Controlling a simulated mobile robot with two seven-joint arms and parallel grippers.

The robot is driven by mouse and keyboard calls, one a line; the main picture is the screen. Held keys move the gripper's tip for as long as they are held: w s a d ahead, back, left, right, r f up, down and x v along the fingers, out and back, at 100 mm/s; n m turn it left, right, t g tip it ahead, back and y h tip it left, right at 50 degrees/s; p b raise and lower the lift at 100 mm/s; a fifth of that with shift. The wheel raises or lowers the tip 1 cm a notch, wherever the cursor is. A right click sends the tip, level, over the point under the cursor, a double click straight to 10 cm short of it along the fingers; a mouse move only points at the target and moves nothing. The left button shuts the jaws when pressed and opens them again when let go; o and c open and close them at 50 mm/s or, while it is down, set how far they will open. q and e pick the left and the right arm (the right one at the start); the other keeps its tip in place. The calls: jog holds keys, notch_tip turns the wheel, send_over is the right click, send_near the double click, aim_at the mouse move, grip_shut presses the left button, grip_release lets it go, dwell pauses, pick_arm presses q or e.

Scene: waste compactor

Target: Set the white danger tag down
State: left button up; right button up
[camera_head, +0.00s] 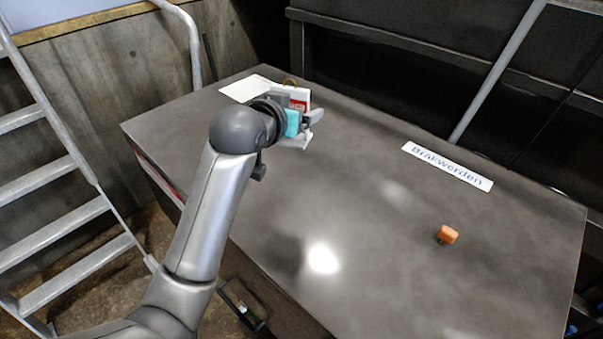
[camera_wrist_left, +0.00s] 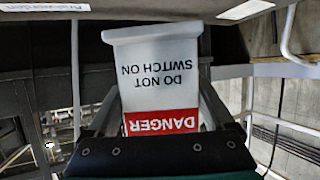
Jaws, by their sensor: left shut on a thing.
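The white danger tag (camera_wrist_left: 160,70) fills the middle of the left wrist view, upside down. It reads "DO NOT SWITCH ON" over a red "DANGER" band. My left gripper (camera_head: 303,119) is shut on it, with a finger on each side. In the head view the tag (camera_head: 300,95) shows only partly behind the gripper, over the far left part of the grey table (camera_head: 370,250). I cannot tell whether the tag touches the tabletop. My right gripper is in neither view.
A white flat sheet (camera_head: 248,88) lies at the table's far left corner, just behind the gripper. A white "Brakwerden" sign (camera_head: 447,166) lies near the back edge. A small orange object (camera_head: 447,234) sits at the right. The table's middle is clear. A metal ladder (camera_head: 60,185) stands left.

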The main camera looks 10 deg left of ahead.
pick_arm(q)
jog(key=f+b, duration=0.1)
jog(key=f, duration=0.5)
jog(key=f+b, duration=0.2)
jog(key=f, duration=0.4)
jog(key=f+b, duration=0.2)
jog(key=f, duration=0.5)
jog(key=shift+w+f, duration=0.1)
jog(key=shift+w, duration=0.3)
jog(key=shift+f, duration=0.1)
jog(key=o, duration=1.1)
jog(key=p+v, duration=0.3)
jog(key=v, duration=0.9)
